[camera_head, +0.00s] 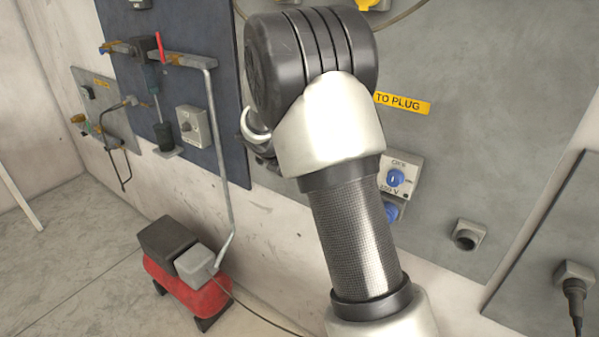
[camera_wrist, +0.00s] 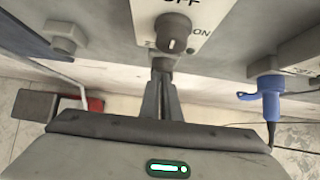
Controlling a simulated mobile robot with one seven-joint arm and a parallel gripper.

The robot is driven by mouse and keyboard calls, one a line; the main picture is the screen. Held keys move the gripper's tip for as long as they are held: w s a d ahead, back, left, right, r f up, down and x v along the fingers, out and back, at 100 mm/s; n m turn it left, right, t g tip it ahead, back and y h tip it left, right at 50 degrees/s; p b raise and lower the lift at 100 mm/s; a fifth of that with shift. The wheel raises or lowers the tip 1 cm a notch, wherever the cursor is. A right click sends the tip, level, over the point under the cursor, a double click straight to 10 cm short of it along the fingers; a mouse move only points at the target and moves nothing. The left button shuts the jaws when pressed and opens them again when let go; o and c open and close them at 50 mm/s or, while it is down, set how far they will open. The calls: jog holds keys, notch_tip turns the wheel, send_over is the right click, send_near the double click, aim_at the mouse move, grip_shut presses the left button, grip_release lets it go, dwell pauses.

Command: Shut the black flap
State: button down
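I cannot make out a black flap for sure in either view; my arm covers part of the wall panel in the head view. My gripper (camera_wrist: 162,80) shows in the wrist view with its two dark fingers together and nothing clearly between them. The fingertips point at the wall, just below a white switch plate with a dark round knob (camera_wrist: 173,33) and the words OFF and ON. A small grey piece shows at the fingertips; I cannot tell whether they touch it.
A blue plug (camera_wrist: 265,95) with a hanging cable is right of my fingers. A grey box (camera_wrist: 65,38) sits on the wall at left. A red machine (camera_head: 186,290) stands on the floor.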

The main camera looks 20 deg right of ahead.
jog(key=shift+d, duration=0.8)
jog(key=shift+s+a+f, duration=0.3)
jog(key=shift+s+a, duration=0.05)
jog(key=shift+s, duration=0.05)
jog(key=w+a+v, duration=0.1)
jog(key=v, duration=1.6)
jog(key=s+d+r+m+y, duration=0.1)
jog(key=s+d+r+m, duration=0.1)
jog(key=s+m, duration=0.45)
jog(key=s+d+r+m+y, duration=0.1)
jog(key=s+r+m+y, duration=0.1)
jog(key=s+m, duration=0.4)
jog(key=s+a+f+m+y, duration=0.2)
jog(key=s+m+y, duration=0.1)
jog(key=s+m, duration=1)
jog(key=shift+s+f+t+b, duration=0.3)
jog(key=shift+s+t, duration=0.1)
jog(key=shift+s, duration=0.75)
